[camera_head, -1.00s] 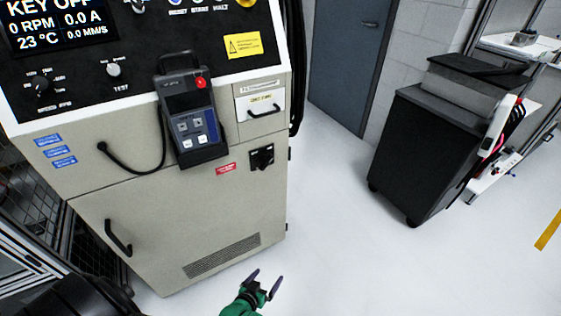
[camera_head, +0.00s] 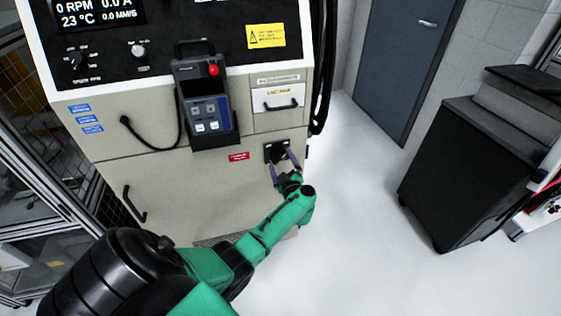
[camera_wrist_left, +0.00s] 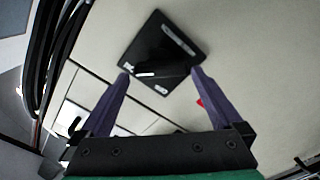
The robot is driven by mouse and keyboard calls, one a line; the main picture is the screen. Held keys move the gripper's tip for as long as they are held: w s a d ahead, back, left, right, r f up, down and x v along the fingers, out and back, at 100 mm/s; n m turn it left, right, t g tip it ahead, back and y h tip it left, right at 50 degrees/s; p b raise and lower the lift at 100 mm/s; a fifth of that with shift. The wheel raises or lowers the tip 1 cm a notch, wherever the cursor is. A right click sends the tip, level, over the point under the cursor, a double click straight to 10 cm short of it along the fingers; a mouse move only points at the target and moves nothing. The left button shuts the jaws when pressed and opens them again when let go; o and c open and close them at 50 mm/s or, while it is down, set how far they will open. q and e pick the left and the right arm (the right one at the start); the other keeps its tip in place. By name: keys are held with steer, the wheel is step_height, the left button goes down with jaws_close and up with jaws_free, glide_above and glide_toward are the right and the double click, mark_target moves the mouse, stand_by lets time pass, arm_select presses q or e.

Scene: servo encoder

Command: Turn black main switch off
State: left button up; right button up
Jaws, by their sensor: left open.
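The black main switch (camera_head: 277,151) is on the front of the beige cabinet (camera_head: 170,180), right of a small red label (camera_head: 238,156). My left gripper (camera_head: 284,168) is at the switch, its two purple fingers open. In the left wrist view the switch's dark square plate (camera_wrist_left: 165,48) lies ahead of and partly between the open fingertips (camera_wrist_left: 160,72). My right gripper is not in view.
A handheld pendant (camera_head: 205,98) with a red button hangs in a holder above left of the switch, with a cable loop. A drawer (camera_head: 279,97) with a black handle is above the switch. A dark wheeled cart (camera_head: 455,170) stands right. The floor between is clear.

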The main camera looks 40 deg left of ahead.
arm_select(q)
steer(key=shift+x, duration=0.95)
steer(key=shift+s, duration=0.1)
steer(key=c, duration=1.1)
steer(key=shift+n, duration=0.3)
steer(key=n, duration=0.2)
steer(key=n+b, duration=0.1)
steer(key=n, duration=0.1)
steer(key=shift+s+f, duration=0.1)
steer(key=shift+f, duration=0.15)
steer(key=n+b, duration=0.1)
steer(key=n, duration=0.3)
steer(key=shift+f+n+b, duration=0.15)
steer(key=shift+n+b, duration=0.15)
steer(key=shift+b, duration=0.05)
steer(key=n+b, duration=0.2)
steer(key=n, duration=0.2)
steer(key=shift+f+n, duration=0.15)
steer(key=shift+n, duration=0.15)
steer(key=shift+n+b, duration=0.95)
steer(key=shift+n, duration=1.15)
